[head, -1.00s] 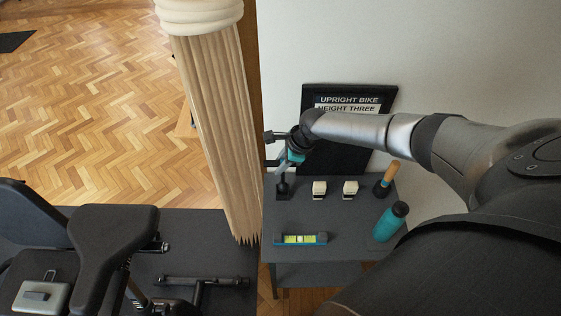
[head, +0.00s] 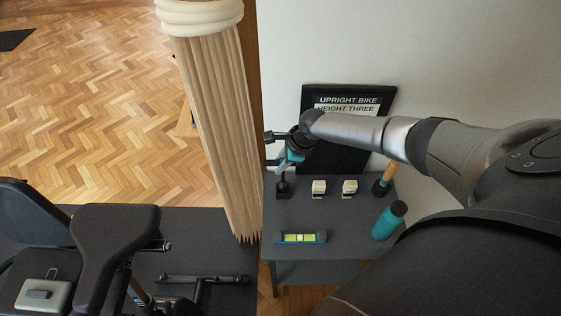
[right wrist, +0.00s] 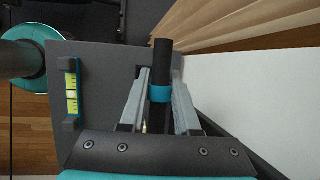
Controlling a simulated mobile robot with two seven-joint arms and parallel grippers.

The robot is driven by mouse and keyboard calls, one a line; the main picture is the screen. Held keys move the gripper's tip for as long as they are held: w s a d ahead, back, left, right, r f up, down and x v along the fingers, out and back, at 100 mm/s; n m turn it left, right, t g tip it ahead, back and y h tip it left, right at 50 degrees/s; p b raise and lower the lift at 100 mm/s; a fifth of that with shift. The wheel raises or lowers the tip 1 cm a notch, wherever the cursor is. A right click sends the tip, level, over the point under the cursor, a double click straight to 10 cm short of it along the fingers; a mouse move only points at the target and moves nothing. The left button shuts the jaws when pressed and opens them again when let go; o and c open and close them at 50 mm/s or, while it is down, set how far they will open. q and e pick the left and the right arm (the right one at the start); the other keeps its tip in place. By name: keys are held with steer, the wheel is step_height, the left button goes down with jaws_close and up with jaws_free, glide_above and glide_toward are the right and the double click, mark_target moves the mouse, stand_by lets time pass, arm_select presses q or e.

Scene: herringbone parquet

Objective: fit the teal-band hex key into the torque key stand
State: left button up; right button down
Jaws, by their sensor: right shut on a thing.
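The teal-band hex key shows in the right wrist view as a dark rod (right wrist: 162,58) with a teal ring around it. My right gripper (right wrist: 159,88) is shut on it at the band, one finger on each side. In the head view my right gripper (head: 281,164) is above the left back part of the grey table, and the key is hardly visible there. A small black stand (head: 283,190), which looks like the torque key stand, is on the table just below the gripper. I cannot tell whether key and stand touch. My left gripper is not in view.
On the grey table (head: 345,233) are two pale blocks (head: 319,188) (head: 349,187), a spirit level (head: 300,238), a teal bottle (head: 388,222) and an orange-handled tool (head: 387,174). A framed sign (head: 349,101) stands behind. A fluted wooden column (head: 215,125) is close on the left.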

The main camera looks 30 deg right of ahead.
mark_target(281, 183)
steer(key=shift+p, duration=0.6)
stand_by(0.8)
steer(key=shift+f+b, duration=1.5)
steer(key=shift+f, duration=0.5)
steer(key=c, duration=0.6)
jaws_free()
steer(key=shift+o, duration=0.2)
steer(key=shift+s+d+r+p, duration=0.1)
steer(key=shift+s+r+p, duration=0.1)
steer(key=shift+r+p, duration=0.3)
steer(key=p+v, duration=0.4)
steer(key=v, duration=1)
steer(key=shift+r, duration=0.1)
